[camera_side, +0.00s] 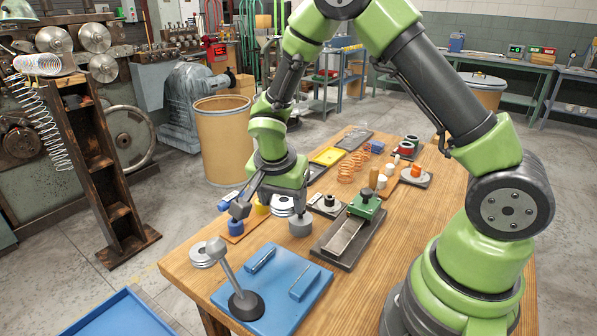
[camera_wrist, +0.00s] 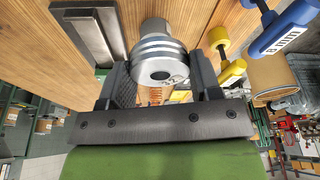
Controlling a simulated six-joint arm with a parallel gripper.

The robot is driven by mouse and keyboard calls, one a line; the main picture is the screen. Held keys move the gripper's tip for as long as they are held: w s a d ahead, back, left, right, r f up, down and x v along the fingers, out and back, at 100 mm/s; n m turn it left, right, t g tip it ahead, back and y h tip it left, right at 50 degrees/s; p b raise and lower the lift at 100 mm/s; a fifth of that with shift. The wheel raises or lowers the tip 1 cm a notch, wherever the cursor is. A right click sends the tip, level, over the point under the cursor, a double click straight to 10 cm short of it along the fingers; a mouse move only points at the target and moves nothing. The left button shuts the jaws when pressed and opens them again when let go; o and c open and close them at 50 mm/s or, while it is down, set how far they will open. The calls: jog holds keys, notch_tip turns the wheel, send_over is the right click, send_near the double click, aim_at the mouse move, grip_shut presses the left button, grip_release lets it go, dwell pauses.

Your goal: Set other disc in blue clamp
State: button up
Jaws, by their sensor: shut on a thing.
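My gripper (camera_side: 272,203) is low over the middle of the wooden table. In the wrist view my gripper (camera_wrist: 162,78) has its jaws shut on the sides of a silver ringed disc (camera_wrist: 158,62) with a round hole in its face. The disc also shows between the fingers in the side view (camera_side: 283,205).
A blue-handled gauge (camera_wrist: 285,28) and a yellow-handled gauge (camera_wrist: 230,68) lie close beside the gripper. A green clamp (camera_side: 366,204) on a dark base stands to its right. Copper springs (camera_side: 347,171) and a yellow tray (camera_side: 328,156) are behind.

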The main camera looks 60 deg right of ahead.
jog(key=s+a+m+g, duration=0.1)
jog(key=s+a+m, duration=0.2)
jog(key=s+a, duration=0.3)
jog(key=shift+m, duration=0.3)
jog(key=shift+w+a+f, duration=0.2)
jog(key=shift+f, duration=0.75)
jog(key=shift+w+a+f, duration=0.15)
jog(key=shift+f, duration=0.8)
jog(key=shift+w+a+f, duration=0.2)
jog(key=shift+f, duration=0.75)
jog(key=shift+f, duration=0.55)
jog(key=shift+r, duration=1.55)
